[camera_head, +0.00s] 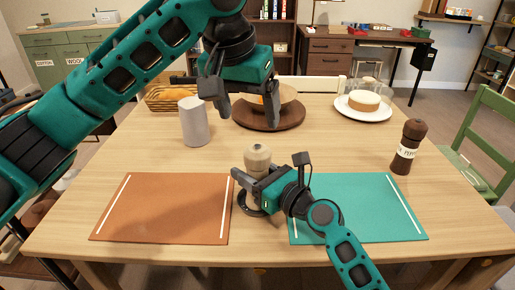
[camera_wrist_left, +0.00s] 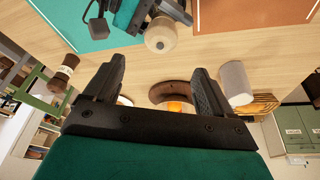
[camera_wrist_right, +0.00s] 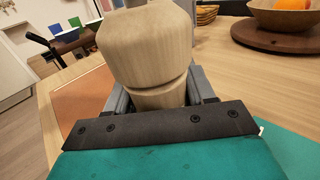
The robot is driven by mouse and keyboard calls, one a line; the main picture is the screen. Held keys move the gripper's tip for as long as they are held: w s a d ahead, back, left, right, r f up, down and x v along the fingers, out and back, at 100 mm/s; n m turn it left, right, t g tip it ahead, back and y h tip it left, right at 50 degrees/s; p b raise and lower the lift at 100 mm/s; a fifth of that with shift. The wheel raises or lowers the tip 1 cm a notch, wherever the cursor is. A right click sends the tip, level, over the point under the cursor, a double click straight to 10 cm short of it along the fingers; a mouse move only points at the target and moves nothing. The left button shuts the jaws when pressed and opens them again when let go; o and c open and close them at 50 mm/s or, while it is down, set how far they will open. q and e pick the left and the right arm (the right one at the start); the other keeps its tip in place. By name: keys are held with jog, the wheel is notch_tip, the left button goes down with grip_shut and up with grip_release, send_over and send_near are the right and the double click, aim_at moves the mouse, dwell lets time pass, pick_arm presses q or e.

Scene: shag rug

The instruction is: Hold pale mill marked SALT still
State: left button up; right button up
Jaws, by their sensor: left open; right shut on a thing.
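The pale wooden mill (camera_head: 257,158) stands upright on the table between the two mats. Its rounded top also shows large in the right wrist view (camera_wrist_right: 147,45) and in the left wrist view (camera_wrist_left: 160,36). My right gripper (camera_head: 250,190) is shut on the mill's body, below its top. Any SALT marking is hidden from these views. My left gripper (camera_head: 243,108) is open and empty, raised above the table behind the mill; its fingers also show apart in the left wrist view (camera_wrist_left: 152,85).
An orange-brown mat (camera_head: 160,208) lies left and a teal mat (camera_head: 375,205) right. A dark pepper mill (camera_head: 408,147) stands at right. A grey-white cylinder (camera_head: 194,122), a round wooden board (camera_head: 290,119), a basket (camera_head: 160,103) and a cake plate (camera_head: 380,114) are farther back.

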aim_at(257, 148)
pick_arm(q)
jog(key=shift+n+t, duration=0.5)
jog(key=shift+n, duration=0.2)
jog(key=x, duration=0.7)
jog(key=s+x, duration=0.1)
jog(key=x, duration=0.3)
jog(key=shift+w+f, duration=0.15)
jog(key=shift+f, duration=0.25)
jog(key=shift+c, duration=0.5)
jog(key=c, duration=0.9)
